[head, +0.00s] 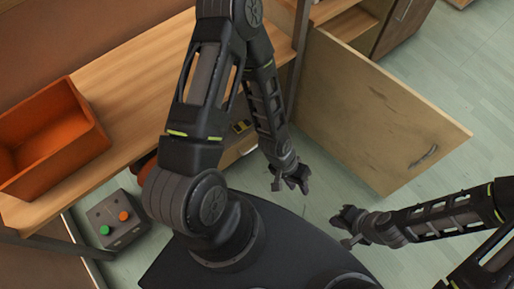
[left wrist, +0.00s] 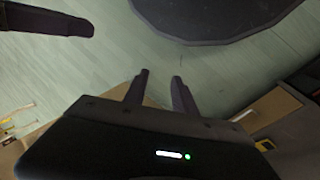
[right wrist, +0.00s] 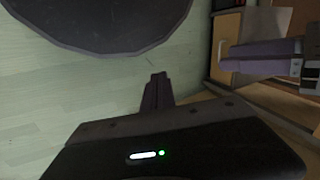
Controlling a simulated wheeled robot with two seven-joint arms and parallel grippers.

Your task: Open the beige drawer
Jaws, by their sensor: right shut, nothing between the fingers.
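A beige drawer front (head: 238,150) shows below the wooden worktop in the head view, largely hidden by my left arm. A small beige front also shows in the right wrist view (right wrist: 228,42), but I cannot tell whether it is the same drawer. How far the drawer stands out is unclear. My left gripper (head: 290,184) is open and empty, to the right of the drawer and apart from it; its spread fingers show in the left wrist view (left wrist: 160,78). My right gripper (head: 347,226) is shut and empty, lower and further right; its fingers meet in the right wrist view (right wrist: 157,80).
A wide beige door (head: 375,115) with a dark handle (head: 424,157) stands swung out at the right. An orange bin (head: 45,140) sits on the worktop (head: 130,75). A grey box with green and orange buttons (head: 117,220) is at the lower left. Floor at the right is clear.

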